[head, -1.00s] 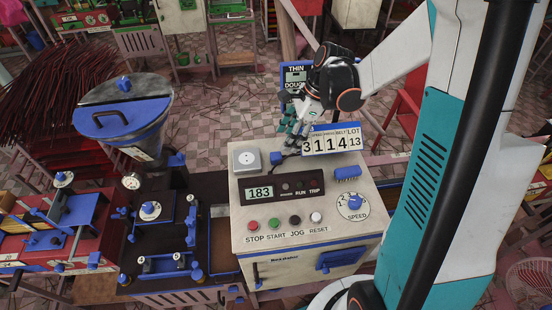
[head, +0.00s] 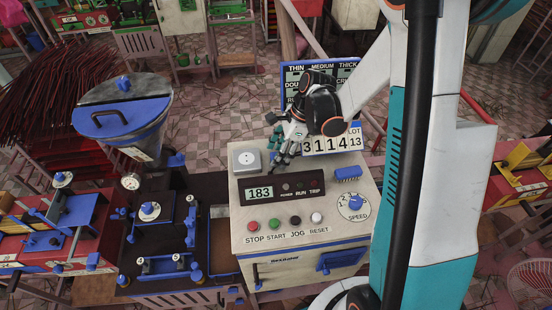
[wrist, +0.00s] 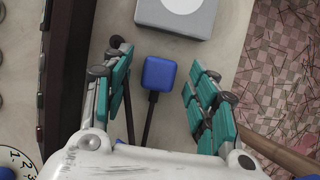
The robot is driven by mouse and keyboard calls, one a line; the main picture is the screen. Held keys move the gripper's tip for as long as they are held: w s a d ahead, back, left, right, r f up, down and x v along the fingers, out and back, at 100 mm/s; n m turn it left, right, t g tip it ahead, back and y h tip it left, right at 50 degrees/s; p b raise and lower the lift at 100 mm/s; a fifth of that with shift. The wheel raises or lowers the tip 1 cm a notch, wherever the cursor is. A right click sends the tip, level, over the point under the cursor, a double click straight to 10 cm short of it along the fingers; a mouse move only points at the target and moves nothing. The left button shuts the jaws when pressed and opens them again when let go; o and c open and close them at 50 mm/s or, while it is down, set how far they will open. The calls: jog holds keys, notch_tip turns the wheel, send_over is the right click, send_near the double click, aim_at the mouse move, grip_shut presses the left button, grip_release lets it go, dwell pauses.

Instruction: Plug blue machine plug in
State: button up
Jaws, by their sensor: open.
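The blue plug (wrist: 158,73) lies on the pale top of the blue-trimmed machine, with its black cable (wrist: 148,118) trailing toward my palm. In the wrist view it sits between the teal-padded fingers of my open gripper (wrist: 155,64), with a gap on both sides. The grey socket box (head: 246,158) with a round white face stands on the machine's back left corner. Its near part also shows at the top of the wrist view (wrist: 189,29), ahead of the plug and apart from it. In the head view my gripper (head: 281,145) is right of the socket box, its fingers largely hiding the plug.
A flip-number counter (head: 331,142) stands close right of my gripper, with a sign board (head: 299,72) behind. The control panel (head: 281,189) shows 183. A speed dial (head: 354,207) and coloured buttons are nearer. A hopper (head: 123,112) stands left.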

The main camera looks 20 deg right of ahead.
jog(key=shift+a+f, duration=0.1)
jog(key=c, duration=1.2)
jog(key=shift+o, duration=0.2)
notch_tip(320, 180, up, 20)
jog(key=p, duration=0.2)
jog(key=shift+f, duration=0.1)
